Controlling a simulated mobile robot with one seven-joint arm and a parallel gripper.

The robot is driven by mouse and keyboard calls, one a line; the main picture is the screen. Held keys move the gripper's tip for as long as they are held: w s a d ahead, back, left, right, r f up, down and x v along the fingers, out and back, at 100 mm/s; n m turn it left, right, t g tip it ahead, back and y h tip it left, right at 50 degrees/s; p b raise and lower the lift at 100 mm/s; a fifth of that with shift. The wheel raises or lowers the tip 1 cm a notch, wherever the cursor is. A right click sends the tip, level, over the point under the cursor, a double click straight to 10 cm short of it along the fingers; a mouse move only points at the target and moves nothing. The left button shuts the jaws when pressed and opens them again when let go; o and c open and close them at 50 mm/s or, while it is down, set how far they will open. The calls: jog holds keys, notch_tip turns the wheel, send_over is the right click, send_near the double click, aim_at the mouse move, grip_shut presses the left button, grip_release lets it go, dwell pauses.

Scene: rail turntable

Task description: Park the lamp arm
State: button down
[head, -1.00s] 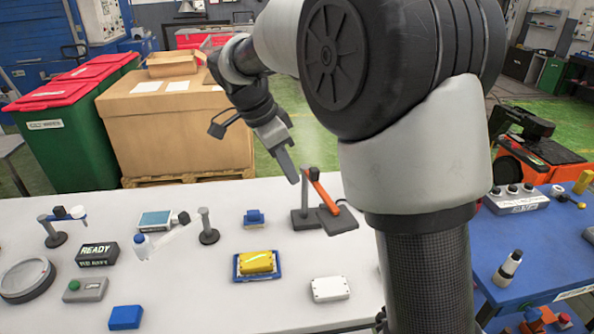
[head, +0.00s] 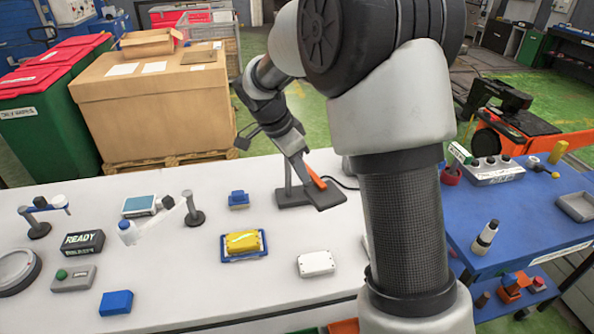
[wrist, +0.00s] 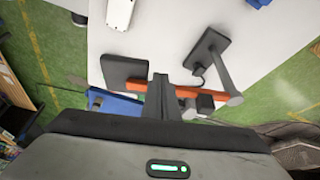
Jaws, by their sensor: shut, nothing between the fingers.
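An orange arm (head: 315,177), which I take for the lamp arm, is joined to a grey upright post (head: 288,180) on a dark flat base, beside a dark square pad (head: 329,194). In the wrist view the orange arm (wrist: 182,91) runs crosswise behind my fingers, with the post (wrist: 228,82) to the right and the pad (wrist: 125,68) to the left. My gripper (head: 304,178) is shut and empty, its fingers pointing down right beside the orange arm. I cannot tell whether they touch. The fingers hide part of the arm.
On the white table stand a small post with a pale arm (head: 162,219), a yellow block in a blue tray (head: 259,258), a white box (head: 316,264) and a READY sign (head: 82,242). A blue table (head: 460,215) adjoins on the right. The front middle is clear.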

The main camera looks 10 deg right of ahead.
jog(key=d+n+b, duration=0.1)
jog(key=d+n, duration=0.1)
jog(key=d+n+t+b, duration=0.1)
jog(key=d, duration=0.1)
jog(key=shift+w+f+b, duration=0.1)
jog(key=shift+w+b, duration=0.2)
jog(key=shift+w, duration=0.05)
jog(key=d, duration=0.1)
jog(key=w+d, duration=0.1)
jog(key=d+b, duration=0.1)
jog(key=shift+w+d, duration=0.25)
jog(key=shift+w, duration=0.1)
jog(key=shift+d, duration=0.1)
dwell(0.4)
